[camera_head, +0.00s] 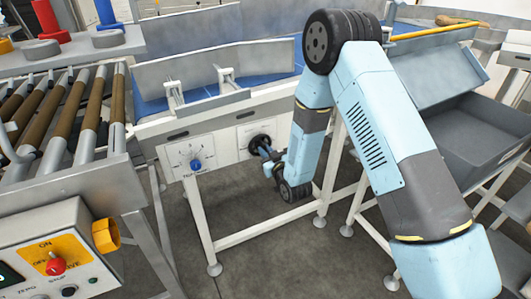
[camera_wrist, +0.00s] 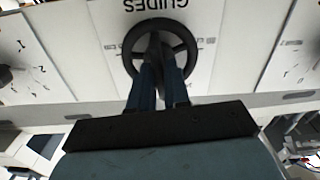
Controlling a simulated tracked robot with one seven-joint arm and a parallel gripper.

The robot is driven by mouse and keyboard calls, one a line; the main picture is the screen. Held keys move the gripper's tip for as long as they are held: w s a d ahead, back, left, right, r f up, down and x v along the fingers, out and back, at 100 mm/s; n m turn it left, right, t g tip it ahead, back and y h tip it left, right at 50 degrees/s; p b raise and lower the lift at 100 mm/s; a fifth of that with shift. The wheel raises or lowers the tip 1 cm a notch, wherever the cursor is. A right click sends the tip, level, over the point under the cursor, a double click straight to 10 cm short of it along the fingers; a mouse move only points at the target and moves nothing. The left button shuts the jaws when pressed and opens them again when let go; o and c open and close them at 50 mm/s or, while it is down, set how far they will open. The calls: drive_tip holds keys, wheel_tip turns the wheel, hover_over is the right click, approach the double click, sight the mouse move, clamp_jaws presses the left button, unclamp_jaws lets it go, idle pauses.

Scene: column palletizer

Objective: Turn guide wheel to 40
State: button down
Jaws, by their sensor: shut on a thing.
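The guide wheel (camera_wrist: 186,40) is a black handwheel on a white panel marked "GUIDES" in the wrist view. In the head view the wheel (camera_head: 259,143) sits on the conveyor's front side, partly hidden by my gripper. My gripper (camera_wrist: 158,66) has its blue fingers shut on the wheel at its middle. In the head view the gripper (camera_head: 262,148) reaches the wheel from the right. The scale marks around the wheel are too small and covered to read, so I cannot tell its setting.
A panel with a blue knob (camera_head: 195,164) is left of the wheel. The two guide rails (camera_head: 215,65) stand above the blue belt (camera_head: 190,98). A control box (camera_head: 55,262) with a red knob is at lower left. A grey bin (camera_head: 470,135) stands at right.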

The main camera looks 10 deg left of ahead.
drive_tip(key=m, duration=0.7)
drive_tip(key=shift+d+f, duration=0.1)
drive_tip(key=shift+d, duration=0.05)
idle(0.6)
drive_tip(key=c, duration=1.2)
unclamp_jaws()
drive_tip(key=shift+w, duration=0.1)
drive_tip(key=v, duration=1.3)
drive_tip(key=shift+s+d, duration=0.2)
drive_tip(key=shift+s, duration=0.15)
